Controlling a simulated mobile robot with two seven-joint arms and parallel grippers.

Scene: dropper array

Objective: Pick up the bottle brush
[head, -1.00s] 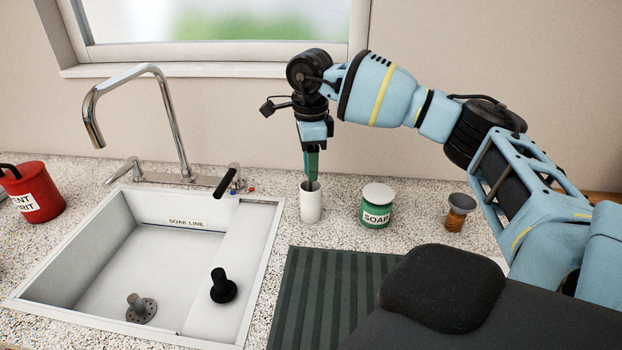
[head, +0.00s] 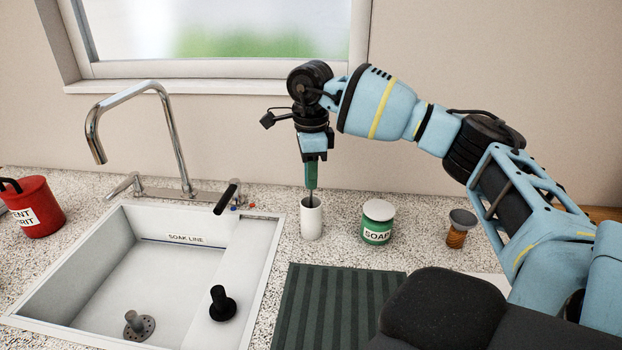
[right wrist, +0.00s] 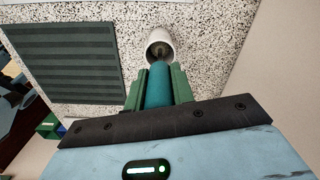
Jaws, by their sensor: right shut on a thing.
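The bottle brush has a teal handle, seen in the right wrist view (right wrist: 158,85). My right gripper (head: 312,172) is shut on this handle, with a green finger on each side of it. The handle points down, and a thin dark shaft (head: 311,198) runs from it into the mouth of a white cup (head: 311,222). The brush's lower end is hidden inside the cup. The cup stands upright on the speckled counter and also shows in the right wrist view (right wrist: 159,45). My left gripper is not in view.
A green soap jar (head: 377,225) and an amber bottle with a grey top (head: 461,228) stand right of the cup. A sink (head: 90,290) with a tall faucet (head: 170,130) lies left. A dark ribbed mat (head: 335,305) is in front. A red can (head: 35,207) stands far left.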

